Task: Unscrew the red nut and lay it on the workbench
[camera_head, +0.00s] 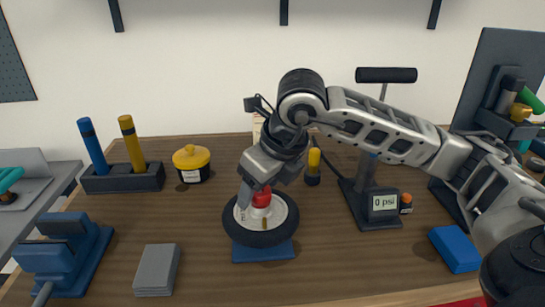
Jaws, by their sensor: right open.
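The red nut (262,197) sits at the centre of a small scooter wheel (234,226) with a black tyre and a pale hub. The wheel lies flat on a blue stand (262,253) on the wooden workbench (205,226). My right gripper (254,198) reaches in from the right and points down at the nut. It is open, with a finger beside the nut's left side; whether it touches the nut I cannot tell. The other finger is hidden or hard to make out. My left gripper is out of view.
A pump with a "0 psi" display (384,203) stands right of the wheel. A blue block (455,249) lies right, a grey block (157,270) front left, beside a blue vise (65,254). A yellow-lidded pot (191,163) and a tool holder (122,180) stand behind.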

